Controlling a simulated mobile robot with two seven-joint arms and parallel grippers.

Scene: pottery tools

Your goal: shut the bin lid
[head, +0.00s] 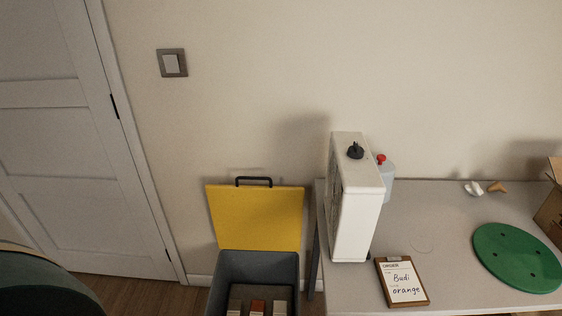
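A grey bin (257,267) stands on the floor at the bottom centre of the head view, left of the table. Its yellow lid (256,216) is open, raised upright at the back of the bin near the wall. A black handle (254,181) is on the lid's top edge. Several block-like items (257,307), white and reddish-brown, are inside the bin. The bin's lower front is cut off by the picture edge. Neither of my grippers is in view.
The table (450,213) on the right holds a white box-shaped device (358,214), a bottle with a red cap (386,178), a clipboard (402,282) and a green disc (515,258). A cardboard box (551,212) is at the right edge. A dark rounded object (40,285) is at the lower left. Floor shows left of the bin.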

